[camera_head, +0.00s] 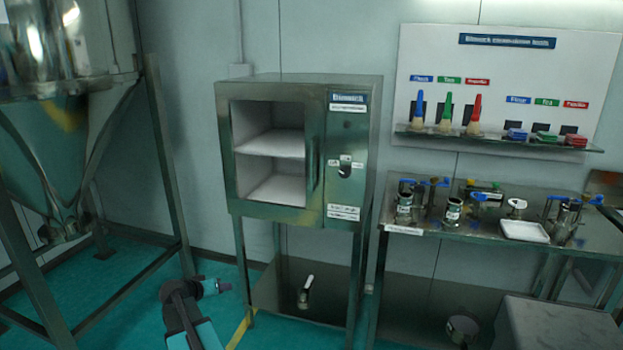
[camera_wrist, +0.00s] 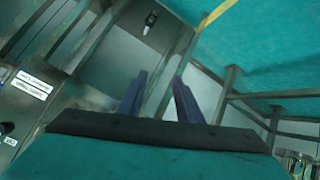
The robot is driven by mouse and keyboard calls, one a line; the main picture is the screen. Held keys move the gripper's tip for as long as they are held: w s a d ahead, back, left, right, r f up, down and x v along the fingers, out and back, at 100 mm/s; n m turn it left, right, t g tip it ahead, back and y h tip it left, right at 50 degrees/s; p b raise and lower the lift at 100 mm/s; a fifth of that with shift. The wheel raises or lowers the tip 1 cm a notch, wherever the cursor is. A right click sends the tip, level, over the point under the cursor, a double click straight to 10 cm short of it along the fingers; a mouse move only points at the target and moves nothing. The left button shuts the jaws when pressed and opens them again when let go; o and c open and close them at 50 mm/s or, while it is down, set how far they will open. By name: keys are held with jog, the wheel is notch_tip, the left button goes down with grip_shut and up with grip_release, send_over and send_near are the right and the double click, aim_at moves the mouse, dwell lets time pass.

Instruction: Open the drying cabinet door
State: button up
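The drying cabinet (camera_head: 347,205) is a metal box on legs in the middle of the head view. Its door (camera_head: 262,213) has a large window showing two white shelves and looks shut. A dark vertical handle (camera_head: 313,165) is on the door's right side, beside the control panel. My gripper (camera_head: 222,286) is low on the left, below the cabinet and apart from it. In the wrist view its two fingers (camera_wrist: 159,77) are spread with nothing held between them. The cabinet's labelled panel (camera_wrist: 30,95) shows at the left of that view; the handle cannot be made out there.
A metal hopper frame (camera_head: 165,150) stands at the left. A bench (camera_head: 455,215) with sieve parts and jars is at the right, under a wall board (camera_head: 510,75) with brushes. A small scoop-like item (camera_head: 305,291) lies on the cabinet stand's lower shelf. Floor before the cabinet's left looks clear.

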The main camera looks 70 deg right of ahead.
jog(key=s+d+r+m+h, duration=0.2)
jog(key=s+d+r, duration=0.1)
jog(key=d+r, duration=0.5)
jog(key=s+d+r+m+h, duration=0.1)
jog(key=s+d+r+h, duration=0.15)
jog(key=d+r, duration=0.5)
jog(key=m+g+h, duration=0.3)
jog(key=m, duration=0.1)
send_near(311, 154)
jog(key=a, duration=0.3)
jog(key=shift+w, duration=0.4)
jog(key=shift+d, duration=0.2)
jog(key=s+d+p, duration=0.2)
jog(key=d+p, duration=0.1)
jog(key=d, duration=1)
jog(key=shift+d+p, duration=0.2)
jog(key=shift+p, duration=0.2)
